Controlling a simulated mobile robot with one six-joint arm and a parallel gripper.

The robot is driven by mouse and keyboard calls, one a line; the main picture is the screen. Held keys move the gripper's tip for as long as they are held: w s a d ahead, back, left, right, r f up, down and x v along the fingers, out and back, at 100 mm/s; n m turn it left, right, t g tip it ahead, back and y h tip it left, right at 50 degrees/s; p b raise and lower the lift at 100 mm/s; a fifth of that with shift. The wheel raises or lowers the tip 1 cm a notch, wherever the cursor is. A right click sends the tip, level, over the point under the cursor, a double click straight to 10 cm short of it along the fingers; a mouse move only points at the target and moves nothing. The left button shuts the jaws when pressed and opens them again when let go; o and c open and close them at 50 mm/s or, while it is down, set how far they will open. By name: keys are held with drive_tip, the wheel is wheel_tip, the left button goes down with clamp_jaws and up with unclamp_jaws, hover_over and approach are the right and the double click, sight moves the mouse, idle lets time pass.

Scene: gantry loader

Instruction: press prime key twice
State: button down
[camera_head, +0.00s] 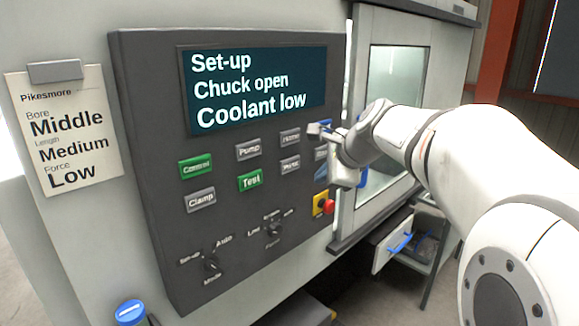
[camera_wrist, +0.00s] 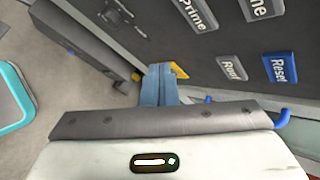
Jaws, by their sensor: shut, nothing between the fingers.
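The grey prime key (camera_wrist: 195,14) is at the top of the wrist view, cut by the frame edge. In the head view it appears to be the lower-row grey key (camera_head: 290,164), its label small and hard to read. My gripper (camera_wrist: 160,72) is shut and empty, its blue-grey fingers together below the prime key in the wrist view. In the head view, my gripper's end is at the right side of the panel, right of this key. The fingertips look apart from the prime key; their distance to the panel is unclear.
The grey Run key (camera_wrist: 232,67) and blue Reset key (camera_wrist: 279,67) lie close by. The red stop button (camera_head: 328,207) is below my gripper. The display (camera_head: 255,88) reads "Set-up, Chuck open, Coolant low".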

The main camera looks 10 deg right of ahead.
sight(292, 170)
drive_tip(key=shift+s+d, duration=0.4)
drive_tip(key=shift+s, duration=0.2)
drive_tip(key=shift+s+d, duration=0.35)
drive_tip(key=shift+s, duration=0.2)
drive_tip(key=shift+w, duration=0.1)
drive_tip(key=shift+w+a+p, duration=0.5)
drive_tip(key=shift+w+a, duration=0.35)
drive_tip(key=shift+w, duration=0.3)
drive_tip(key=shift+w+a+p, duration=0.45)
drive_tip(key=shift+w+a, duration=0.45)
drive_tip(key=shift+w, duration=0.3)
drive_tip(key=shift+w+a+p, duration=0.5)
drive_tip(key=shift+w+a, duration=0.35)
drive_tip(key=shift+w, duration=0.3)
drive_tip(key=shift+w+a+p, duration=0.25)
drive_tip(key=shift+w+p, duration=0.05)
drive_tip(key=shift+w+a, duration=0.2)
drive_tip(key=shift+w, duration=0.1)
drive_tip(key=shift+s+d, duration=0.45)
drive_tip(key=shift+s, duration=0.2)
